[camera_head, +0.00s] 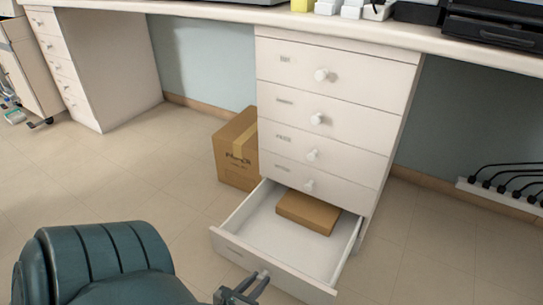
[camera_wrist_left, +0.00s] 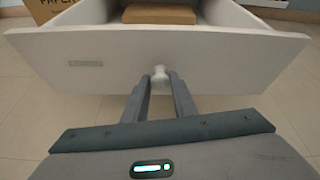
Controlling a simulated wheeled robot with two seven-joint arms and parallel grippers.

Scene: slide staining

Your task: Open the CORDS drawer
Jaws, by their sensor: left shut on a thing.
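The bottom drawer (camera_head: 240,257) of the white cabinet is pulled far out, with a small label on its front that is too small to read. A flat brown box (camera_head: 308,212) lies inside it toward the back; it also shows in the left wrist view (camera_wrist_left: 160,14). My left gripper (camera_head: 256,281) is at the drawer front, shut on its round white knob (camera_wrist_left: 159,74). In the left wrist view the two fingers (camera_wrist_left: 158,92) stand on either side of the knob. My right gripper is not in view.
Several closed drawers with white knobs are above in the same cabinet (camera_head: 335,85). A cardboard box (camera_head: 236,150) stands on the floor left of the cabinet. A power strip with black cords (camera_head: 505,198) is at the right wall. The floor right of the drawer is clear.

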